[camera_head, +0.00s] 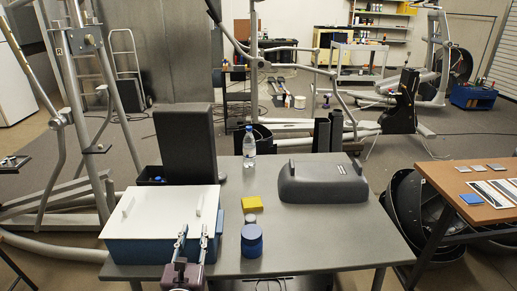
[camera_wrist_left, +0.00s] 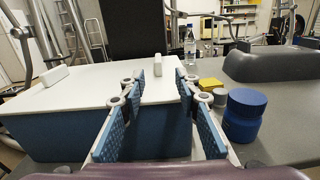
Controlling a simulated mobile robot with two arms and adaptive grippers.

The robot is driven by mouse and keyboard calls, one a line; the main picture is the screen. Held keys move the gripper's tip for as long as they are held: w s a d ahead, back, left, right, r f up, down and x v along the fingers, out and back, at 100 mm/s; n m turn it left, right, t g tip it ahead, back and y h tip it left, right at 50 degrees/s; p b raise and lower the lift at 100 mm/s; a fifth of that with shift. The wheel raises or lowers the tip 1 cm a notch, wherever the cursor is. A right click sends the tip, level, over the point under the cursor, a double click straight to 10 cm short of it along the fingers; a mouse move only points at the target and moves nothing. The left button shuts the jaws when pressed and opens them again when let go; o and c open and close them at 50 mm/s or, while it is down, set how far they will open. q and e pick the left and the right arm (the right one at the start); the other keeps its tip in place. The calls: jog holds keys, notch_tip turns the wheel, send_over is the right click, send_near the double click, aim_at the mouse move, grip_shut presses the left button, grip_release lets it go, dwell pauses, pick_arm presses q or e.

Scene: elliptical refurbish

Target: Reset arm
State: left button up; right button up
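My left gripper (camera_head: 193,239) comes in at the bottom of the head view, at the front edge of the grey table (camera_head: 315,249). Its two fingers stand apart with nothing between them. In the left wrist view the blue-padded fingers (camera_wrist_left: 160,92) are open and point toward a blue box with a white lid (camera_wrist_left: 80,88). The box (camera_head: 148,248) stands at the table's left, with the gripper at its front right corner. I cannot tell whether they touch. My right gripper is not in view.
A blue jar (camera_head: 252,241), a small grey jar (camera_head: 250,219), a yellow block (camera_head: 252,203), a water bottle (camera_head: 249,147) and a dark grey cover (camera_head: 322,180) stand on the table. A black upright panel (camera_head: 186,142) rises behind the box. The table's front right is clear.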

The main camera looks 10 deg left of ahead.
pick_arm(q)
jog(key=s+d+r+m+h, duration=0.3)
jog(key=d+m+h, duration=0.2)
jog(key=d+m, duration=0.25)
jog(key=s+d+r+m+h, duration=0.2)
jog(key=d+m+h, duration=0.3)
jog(key=d+m, duration=0.3)
jog(key=s+d+f+m+g+h, duration=0.35)
jog(key=s+d+m, duration=0.2)
jog(key=m, duration=0.65)
jog(key=s+f+m+g+y, duration=0.2)
jog(key=s+f+m+g, duration=0.35)
jog(key=s+f, duration=0.2)
jog(key=s+a+f+m+g+y, duration=0.5)
jog(key=s+a+f+m+y, duration=0.3)
jog(key=s+a, duration=0.55)
notch_tip(320, 180, down, 25)
jog(key=s+g, duration=0.1)
jog(key=s+a+f+g, duration=0.1)
jog(key=s+a+f, duration=0.2)
jog(key=s+f, duration=1.4)
jog(key=shift+s+n+g, duration=0.3)
jog(key=shift+s, duration=0.05)
